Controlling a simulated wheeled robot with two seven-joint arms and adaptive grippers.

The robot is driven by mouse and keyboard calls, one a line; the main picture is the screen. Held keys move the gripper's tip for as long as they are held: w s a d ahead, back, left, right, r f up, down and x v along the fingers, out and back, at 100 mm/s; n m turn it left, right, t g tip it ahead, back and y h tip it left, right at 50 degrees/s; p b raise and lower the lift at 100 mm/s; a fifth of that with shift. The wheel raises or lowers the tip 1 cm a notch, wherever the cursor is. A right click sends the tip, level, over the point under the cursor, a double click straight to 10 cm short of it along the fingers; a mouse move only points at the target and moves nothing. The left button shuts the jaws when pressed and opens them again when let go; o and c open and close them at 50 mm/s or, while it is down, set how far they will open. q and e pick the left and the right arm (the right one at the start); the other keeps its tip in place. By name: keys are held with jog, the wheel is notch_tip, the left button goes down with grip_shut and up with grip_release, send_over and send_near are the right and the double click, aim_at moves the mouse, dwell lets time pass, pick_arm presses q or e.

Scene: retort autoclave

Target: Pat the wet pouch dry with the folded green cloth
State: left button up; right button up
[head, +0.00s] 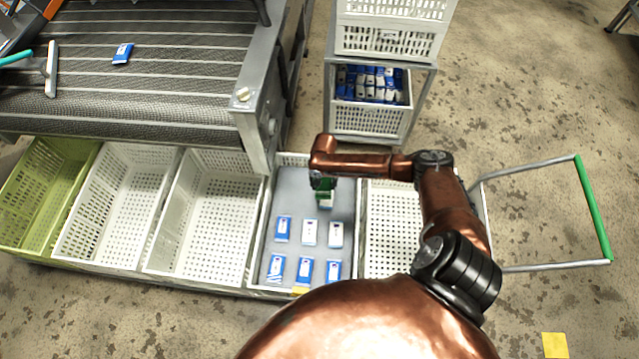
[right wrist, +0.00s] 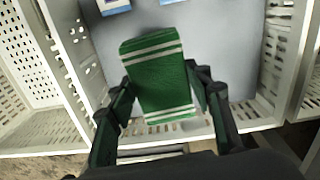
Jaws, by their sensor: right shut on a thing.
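My right gripper (head: 323,184) is over the back part of a grey-lined crate (head: 262,235). It is shut on the folded green cloth (right wrist: 157,78), which has white stripes near both ends. The cloth also shows below the gripper in the head view (head: 326,187). A blue and white pouch (head: 326,204) shows just under the cloth, partly hidden. I cannot tell whether the cloth touches it, nor which pouch is wet. Several other pouches (head: 309,233) lie in rows in the crate, in front of the gripper. My left gripper is not in view.
Empty white crates (head: 209,230) and a green crate (head: 28,205) stand to the left. Another white crate (head: 392,205) is to the right, partly behind my arm. A conveyor (head: 180,85) holds one pouch (head: 122,54) and a squeegee (head: 51,75). Stacked crates (head: 388,42) stand behind.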

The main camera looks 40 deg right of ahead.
jog(key=shift+m, duration=0.5)
jog(key=d+f, duration=0.1)
jog(key=d+f+b, duration=0.1)
jog(key=f, duration=0.1)
jog(key=d+f+b, duration=0.1)
jog(key=shift+w+d+f, duration=0.3)
jog(key=shift+w+f, duration=0.1)
jog(key=shift+d, duration=0.1)
jog(key=shift+f+b, duration=0.3)
jog(key=shift+f, duration=0.1)
notch_tip(320, 180, down, 2)
jog(key=shift+f+b, duration=0.1)
jog(key=shift+b, duration=0.8)
jog(key=shift+f+b, duration=0.65)
jog(key=shift+f, duration=0.2)
jog(key=shift+f+b, duration=0.4)
jog(key=shift+f, duration=0.05)
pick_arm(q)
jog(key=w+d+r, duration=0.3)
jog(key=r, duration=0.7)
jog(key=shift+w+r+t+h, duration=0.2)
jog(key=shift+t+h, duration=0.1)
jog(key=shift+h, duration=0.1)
pick_arm(e)
jog(key=shift+f, duration=0.15)
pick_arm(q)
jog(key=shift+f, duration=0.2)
pick_arm(e)
jog(key=shift+f, duration=0.45)
